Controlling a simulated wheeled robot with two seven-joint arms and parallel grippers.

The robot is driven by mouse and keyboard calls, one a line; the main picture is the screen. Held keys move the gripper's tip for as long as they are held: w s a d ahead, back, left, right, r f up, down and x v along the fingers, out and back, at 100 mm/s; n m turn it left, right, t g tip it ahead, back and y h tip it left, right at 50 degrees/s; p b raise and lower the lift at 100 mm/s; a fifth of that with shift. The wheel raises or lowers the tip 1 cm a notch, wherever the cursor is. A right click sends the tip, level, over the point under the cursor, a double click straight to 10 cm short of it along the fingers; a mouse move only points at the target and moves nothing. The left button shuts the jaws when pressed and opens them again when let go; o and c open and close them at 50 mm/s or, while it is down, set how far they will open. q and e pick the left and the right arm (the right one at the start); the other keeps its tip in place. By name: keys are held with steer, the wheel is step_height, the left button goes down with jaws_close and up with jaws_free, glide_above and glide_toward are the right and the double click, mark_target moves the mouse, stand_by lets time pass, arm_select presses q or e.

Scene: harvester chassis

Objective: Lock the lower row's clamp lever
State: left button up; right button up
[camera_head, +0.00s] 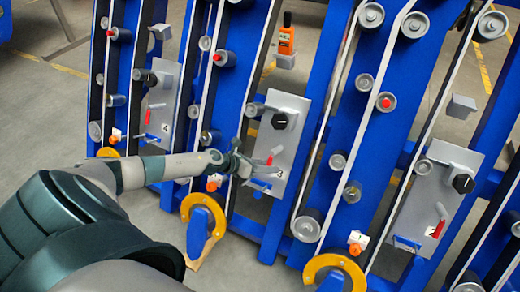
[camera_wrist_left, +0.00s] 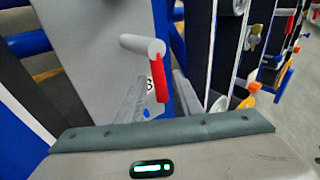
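My left gripper (camera_head: 262,166) reaches in from the left to the middle grey plate (camera_head: 292,145), marked 3. In the left wrist view its two fingers (camera_wrist_left: 160,98) are apart. The red lever (camera_wrist_left: 158,78) hangs from a grey round pivot (camera_wrist_left: 143,45) and shows between them, apart from both fingers; its depth relative to the fingertips is hard to judge. In the head view this lever (camera_head: 270,158) is partly hidden by the gripper. Similar red levers show on the left plate marked 4 (camera_head: 148,116) and the right plate marked 2 (camera_head: 440,227). My right gripper is not in view.
Black knobs (camera_head: 280,121) sit above the levers. Blue slanted rails (camera_head: 327,90) with grey rollers (camera_head: 371,15) and white belts stand between plates. Yellow curved parts (camera_head: 203,205) jut out below. An orange device (camera_head: 287,38) stands above the middle plate.

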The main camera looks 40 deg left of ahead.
arm_select(q)
steer(key=b+v, duration=0.1)
steer(key=v, duration=1.6)
steer(key=shift+s, duration=0.15)
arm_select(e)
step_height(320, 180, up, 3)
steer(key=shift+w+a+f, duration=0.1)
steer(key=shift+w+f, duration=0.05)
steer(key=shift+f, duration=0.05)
arm_select(q)
steer(key=shift+a, duration=0.1)
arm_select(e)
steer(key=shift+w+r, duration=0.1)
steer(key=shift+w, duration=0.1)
